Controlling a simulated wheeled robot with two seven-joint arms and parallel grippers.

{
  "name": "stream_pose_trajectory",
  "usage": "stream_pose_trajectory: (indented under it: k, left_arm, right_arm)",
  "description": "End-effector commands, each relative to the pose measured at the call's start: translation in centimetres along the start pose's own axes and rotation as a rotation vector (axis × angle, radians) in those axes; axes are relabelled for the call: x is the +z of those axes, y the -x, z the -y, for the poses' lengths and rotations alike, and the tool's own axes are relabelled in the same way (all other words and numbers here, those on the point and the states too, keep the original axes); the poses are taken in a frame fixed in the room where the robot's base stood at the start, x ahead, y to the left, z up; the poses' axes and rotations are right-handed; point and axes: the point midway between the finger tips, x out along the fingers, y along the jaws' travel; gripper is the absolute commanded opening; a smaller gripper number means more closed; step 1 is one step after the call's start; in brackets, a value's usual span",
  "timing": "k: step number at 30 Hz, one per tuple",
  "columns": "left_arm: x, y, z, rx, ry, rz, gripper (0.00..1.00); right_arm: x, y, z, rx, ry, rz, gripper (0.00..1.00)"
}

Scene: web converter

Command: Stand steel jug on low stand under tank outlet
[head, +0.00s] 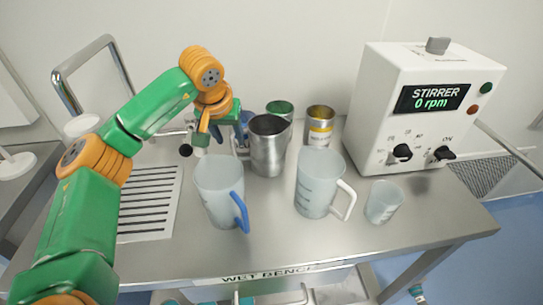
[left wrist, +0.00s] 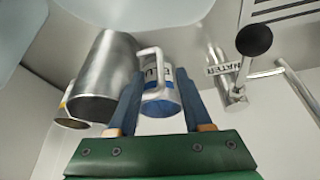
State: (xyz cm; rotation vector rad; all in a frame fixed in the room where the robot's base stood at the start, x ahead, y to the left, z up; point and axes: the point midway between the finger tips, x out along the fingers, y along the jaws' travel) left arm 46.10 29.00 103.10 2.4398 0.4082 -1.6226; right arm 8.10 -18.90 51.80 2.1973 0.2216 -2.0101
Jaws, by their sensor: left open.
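The steel jug (head: 268,150) stands upright on the steel bench, left of centre in the head view. In the left wrist view, the jug (left wrist: 104,72) is left of the fingers, with its loop handle (left wrist: 150,52) pointing toward the space between them. My left gripper (head: 237,135) is open beside the jug's left side; its two blue fingers (left wrist: 160,78) appear either side of the handle, with no clear contact. My right gripper is out of view. I cannot pick out the low stand or the tank outlet for certain.
Two translucent jugs, blue-handled (head: 215,190) and white-handled (head: 318,185), and a small beaker (head: 384,202) stand in front. Behind are a green can (head: 280,108) and a yellow-banded can (head: 319,125). The stirrer box (head: 420,105) is right. A WATER-labelled tap (left wrist: 222,70) is close by.

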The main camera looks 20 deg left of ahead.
Motion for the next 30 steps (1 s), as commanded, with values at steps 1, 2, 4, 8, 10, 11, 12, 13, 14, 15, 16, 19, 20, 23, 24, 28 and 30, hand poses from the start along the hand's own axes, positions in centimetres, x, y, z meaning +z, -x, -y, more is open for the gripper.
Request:
stream_pose_trajectory:
  k: [1,2,4,8,10,11,12,13,14,15,16,19,20,23,24,28,30]
  left_arm:
    - [0.1,-0.9,0.1,-0.002,0.0,0.006,0.5]
    - [0.1,-1.5,0.0,-0.002,0.0,0.007,0.5]
    - [0.1,-3.0,0.0,-0.002,-0.001,0.006,0.5]
    - [0.1,-4.8,0.0,-0.001,0.0,0.003,0.5]
    - [0.1,-5.0,0.0,0.0,-0.001,0.001,0.5]
    - [0.1,-5.1,0.0,0.0,-0.001,0.001,0.5]
    - [0.1,-5.0,0.0,0.0,-0.001,0.0,0.5]
    - [0.1,-5.0,0.0,0.0,-0.001,0.0,0.5]
    - [0.1,-5.0,0.0,0.0,-0.001,0.0,0.5]
    - [0.1,-5.0,0.0,0.0,-0.001,0.0,0.44]
    - [0.1,-5.0,0.0,0.001,-0.001,0.0,0.36]
    - [0.1,-5.0,0.0,0.001,-0.001,0.0,0.09]
    - [0.1,-5.0,-0.1,0.001,-0.001,0.0,0.01]
    - [0.1,-5.0,-0.1,0.001,-0.001,0.0,0.0]
    - [0.1,-5.0,-0.1,0.001,-0.001,0.0,0.0]
    - [0.1,-5.0,-0.1,0.001,-0.001,0.001,0.0]
    - [0.1,-5.0,-0.1,0.001,-0.001,0.001,0.0]
  right_arm:
    - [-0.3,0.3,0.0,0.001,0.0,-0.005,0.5]
    - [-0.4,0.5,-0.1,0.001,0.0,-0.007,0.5]
    - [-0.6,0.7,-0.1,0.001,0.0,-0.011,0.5]
    - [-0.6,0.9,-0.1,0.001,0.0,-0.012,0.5]
    - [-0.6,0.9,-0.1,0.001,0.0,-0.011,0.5]
    - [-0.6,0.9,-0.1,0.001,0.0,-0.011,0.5]
    - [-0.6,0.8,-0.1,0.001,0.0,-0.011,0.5]
    - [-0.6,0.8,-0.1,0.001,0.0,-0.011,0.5]
    - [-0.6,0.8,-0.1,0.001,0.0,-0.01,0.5]
    - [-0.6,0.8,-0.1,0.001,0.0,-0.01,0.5]
    - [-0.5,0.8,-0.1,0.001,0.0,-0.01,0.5]
    - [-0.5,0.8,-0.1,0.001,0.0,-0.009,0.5]
    - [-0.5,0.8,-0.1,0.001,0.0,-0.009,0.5]
    - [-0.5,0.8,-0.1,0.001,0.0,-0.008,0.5]
    - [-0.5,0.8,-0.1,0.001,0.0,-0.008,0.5]
    - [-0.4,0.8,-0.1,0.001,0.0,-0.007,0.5]
    - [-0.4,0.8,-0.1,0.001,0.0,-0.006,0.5]
